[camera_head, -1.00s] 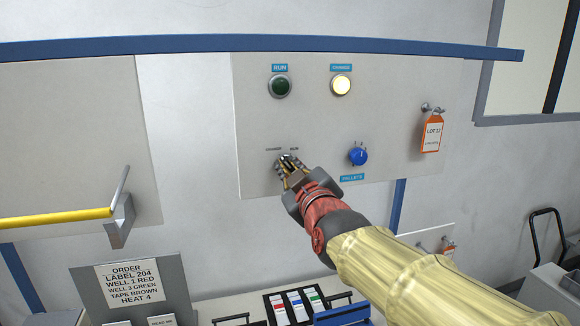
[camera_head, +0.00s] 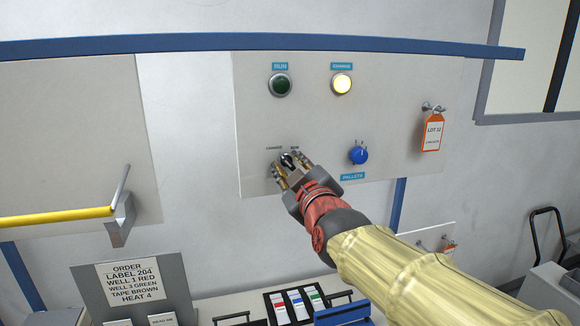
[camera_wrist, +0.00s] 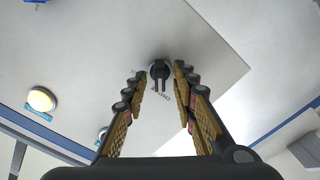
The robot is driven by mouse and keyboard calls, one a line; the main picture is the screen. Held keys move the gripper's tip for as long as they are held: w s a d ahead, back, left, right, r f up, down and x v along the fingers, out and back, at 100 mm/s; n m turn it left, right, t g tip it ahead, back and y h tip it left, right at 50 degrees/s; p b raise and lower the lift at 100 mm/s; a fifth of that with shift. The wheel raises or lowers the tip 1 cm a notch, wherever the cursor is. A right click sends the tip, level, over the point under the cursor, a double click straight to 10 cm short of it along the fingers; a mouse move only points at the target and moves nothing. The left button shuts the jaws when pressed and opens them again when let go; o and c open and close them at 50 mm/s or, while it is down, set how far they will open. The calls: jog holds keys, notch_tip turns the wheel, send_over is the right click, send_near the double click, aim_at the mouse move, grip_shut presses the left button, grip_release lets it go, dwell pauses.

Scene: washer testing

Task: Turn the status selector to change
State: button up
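The status selector (camera_head: 287,159) is a small dark knob on the grey panel, below small CHANGE and RUN labels. My gripper (camera_head: 289,168) is at the selector, with its fingers spread to either side. In the wrist view the selector (camera_wrist: 159,72) shows between and just beyond the open fingertips (camera_wrist: 160,82), with a gap on both sides. The lamp under the CHANGE plate (camera_head: 341,84) glows pale yellow. The green RUN lamp (camera_head: 280,85) is dark.
A blue PALLETS knob (camera_head: 358,155) sits right of the selector, near my gripper. An orange LOT tag (camera_head: 432,133) hangs farther right. A yellow bar (camera_head: 55,218) is at the left. Below stand an order sign (camera_head: 128,283) and a counter with colored items.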

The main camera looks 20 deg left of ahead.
jog(key=v, duration=1.2)
jog(key=shift+f, duration=0.1)
